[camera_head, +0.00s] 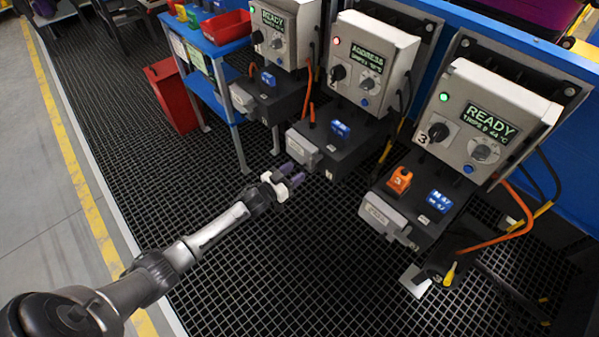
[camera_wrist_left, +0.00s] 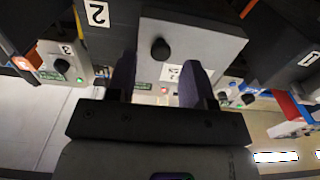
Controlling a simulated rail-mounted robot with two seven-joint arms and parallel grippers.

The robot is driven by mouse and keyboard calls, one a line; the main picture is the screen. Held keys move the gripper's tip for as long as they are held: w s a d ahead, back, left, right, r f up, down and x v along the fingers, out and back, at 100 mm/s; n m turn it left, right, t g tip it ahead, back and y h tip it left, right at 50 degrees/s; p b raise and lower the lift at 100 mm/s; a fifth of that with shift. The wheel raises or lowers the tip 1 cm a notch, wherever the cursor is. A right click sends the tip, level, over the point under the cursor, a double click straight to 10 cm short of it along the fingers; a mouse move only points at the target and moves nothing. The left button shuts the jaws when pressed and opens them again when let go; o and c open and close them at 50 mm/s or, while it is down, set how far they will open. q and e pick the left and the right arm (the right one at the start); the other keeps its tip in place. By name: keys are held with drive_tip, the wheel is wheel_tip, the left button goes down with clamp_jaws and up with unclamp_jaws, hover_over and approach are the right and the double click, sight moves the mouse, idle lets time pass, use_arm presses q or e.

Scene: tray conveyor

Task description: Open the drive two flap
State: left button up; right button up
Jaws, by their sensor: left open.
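Drive two is the middle unit, with a pale control box (camera_head: 372,62) showing a red light and an "ADDRESS" display. Its dark lower housing (camera_head: 345,140) carries a small grey flap (camera_head: 302,148) on the side facing my left arm, and the flap looks closed. In the left wrist view the grey flap (camera_wrist_left: 205,45) shows up close with a round black knob. My left gripper (camera_head: 297,178) is open and empty, just below and in front of the flap. In the wrist view its purple fingers (camera_wrist_left: 158,82) point at the flap, apparently apart from it. My right gripper is not in view.
Drive three (camera_head: 497,118) stands to the right with its own grey flap (camera_head: 383,216) and an orange plug (camera_head: 399,180). Drive one (camera_head: 284,32) stands behind to the left, beside a blue rack (camera_head: 222,48) and a red bin (camera_head: 172,95).

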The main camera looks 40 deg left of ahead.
use_arm(q)
drive_tip(key=shift+w+d+b, duration=0.2)
drive_tip(key=shift+w+b, duration=0.25)
drive_tip(key=shift+w, duration=1)
clamp_jaws()
